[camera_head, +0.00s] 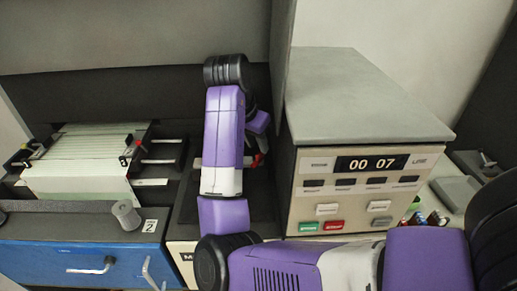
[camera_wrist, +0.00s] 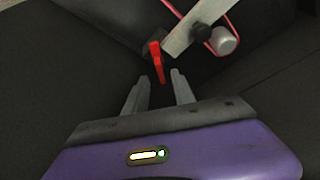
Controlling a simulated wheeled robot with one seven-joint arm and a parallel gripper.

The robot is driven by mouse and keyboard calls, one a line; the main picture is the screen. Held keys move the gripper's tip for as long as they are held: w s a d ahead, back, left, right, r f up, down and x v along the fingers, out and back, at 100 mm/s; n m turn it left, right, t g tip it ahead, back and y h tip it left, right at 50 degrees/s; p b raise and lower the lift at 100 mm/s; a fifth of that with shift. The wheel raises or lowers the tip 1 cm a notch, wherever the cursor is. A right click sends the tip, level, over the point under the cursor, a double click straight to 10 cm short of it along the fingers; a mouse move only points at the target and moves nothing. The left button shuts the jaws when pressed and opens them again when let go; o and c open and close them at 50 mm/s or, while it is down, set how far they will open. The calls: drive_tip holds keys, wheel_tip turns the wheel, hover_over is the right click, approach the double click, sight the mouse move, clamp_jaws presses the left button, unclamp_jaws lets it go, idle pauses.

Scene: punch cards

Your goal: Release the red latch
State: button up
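The red latch (camera_wrist: 156,60) shows in the wrist view as a small red lever beside a pale metal bar. In the head view a bit of red (camera_head: 257,160) shows just right of my arm, probably the same latch. My gripper (camera_wrist: 160,82) is open, with its two fingers apart. The lower end of the latch is just ahead of the fingertips, near the gap between them. I cannot tell if it touches them. In the head view my arm hides the fingers.
A pale console (camera_head: 366,183) with a "00 07" display and buttons stands right of my arm. A card tray (camera_head: 77,188) with a blue-fronted unit (camera_head: 40,259) is at left. In the wrist view a grey knob (camera_wrist: 224,41) and a pink cord lie near the bar (camera_wrist: 190,32).

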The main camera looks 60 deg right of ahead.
sight(258, 153)
drive_tip(key=shift+v, duration=2.3)
drive_tip(key=a+f+h+b, duration=0.1)
drive_tip(key=f+h+b, duration=0.1)
drive_tip(key=a+f+n+g+h+b, duration=0.1)
drive_tip(key=f+h+b, duration=0.1)
drive_tip(key=f, duration=0.1)
drive_tip(key=a+f+h+b, duration=0.1)
drive_tip(key=f+h+b, duration=0.1)
drive_tip(key=f, duration=0.1)
drive_tip(key=shift+s+a+f+n+g+h, duration=0.15)
drive_tip(key=shift+s+a+n+g+h, duration=0.15)
drive_tip(key=shift+a, duration=0.1)
drive_tip(key=shift+w+d+f+m+h+p, duration=0.1)
drive_tip(key=shift+d+m+h+p, duration=0.35)
drive_tip(key=shift+d, duration=1.15)
drive_tip(key=shift+w+d+f+m+h+p, duration=0.1)
drive_tip(key=shift+d+m+h+p, duration=0.3)
drive_tip(key=shift+d, duration=1.25)
drive_tip(key=shift+h, duration=0.25)
drive_tip(key=shift+c, duration=0.4)
clamp_jaws()
